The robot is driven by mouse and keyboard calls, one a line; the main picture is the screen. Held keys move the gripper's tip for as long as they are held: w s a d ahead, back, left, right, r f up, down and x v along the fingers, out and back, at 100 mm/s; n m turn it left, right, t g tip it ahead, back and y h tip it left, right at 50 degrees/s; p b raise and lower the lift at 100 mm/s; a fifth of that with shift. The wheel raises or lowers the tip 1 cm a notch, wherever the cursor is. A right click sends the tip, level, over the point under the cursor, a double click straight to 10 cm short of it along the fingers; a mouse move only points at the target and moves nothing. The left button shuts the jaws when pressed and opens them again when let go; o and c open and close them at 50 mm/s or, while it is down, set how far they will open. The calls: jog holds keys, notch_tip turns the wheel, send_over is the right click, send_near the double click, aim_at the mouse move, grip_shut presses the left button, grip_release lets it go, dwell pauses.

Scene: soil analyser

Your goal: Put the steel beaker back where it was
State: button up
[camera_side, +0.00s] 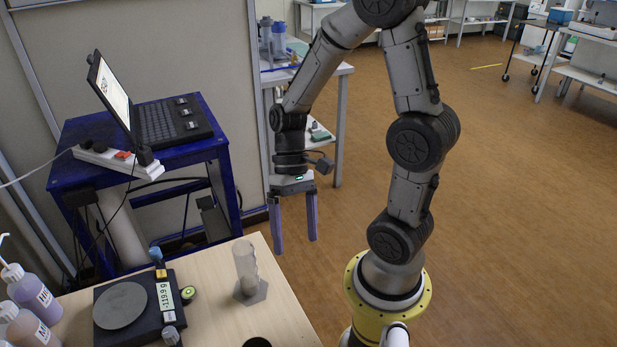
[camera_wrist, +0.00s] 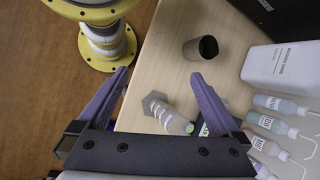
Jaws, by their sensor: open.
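The steel beaker (camera_wrist: 194,50) stands upright on the wooden table, its dark open mouth showing in the wrist view. In the side view only its dark rim (camera_side: 257,342) shows at the bottom edge; the rest is cut off. My gripper (camera_side: 294,244) is open and empty, pointing down, raised beyond the table's far right corner. In the wrist view the beaker lies ahead of the spread fingertips (camera_wrist: 160,75), apart from them. The balance (camera_side: 140,310) has a bare round pan (camera_side: 120,305) and its display appears to read -119.9 g.
A clear measuring cylinder (camera_side: 246,267) with a hexagonal base stands between the balance and my arm. Wash bottles (camera_side: 30,293) line the left. A white canister (camera_wrist: 282,66) stands near the beaker. A laptop (camera_side: 150,115) sits on a blue stand behind.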

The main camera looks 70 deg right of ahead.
notch_tip(320, 180, up, 14)
jog(key=s+n+t+h, duration=0.2)
jog(key=n+t+h, duration=0.3)
jog(key=t, duration=0.3)
jog(key=shift+s+f, duration=0.15)
jog(key=shift+s, duration=0.15)
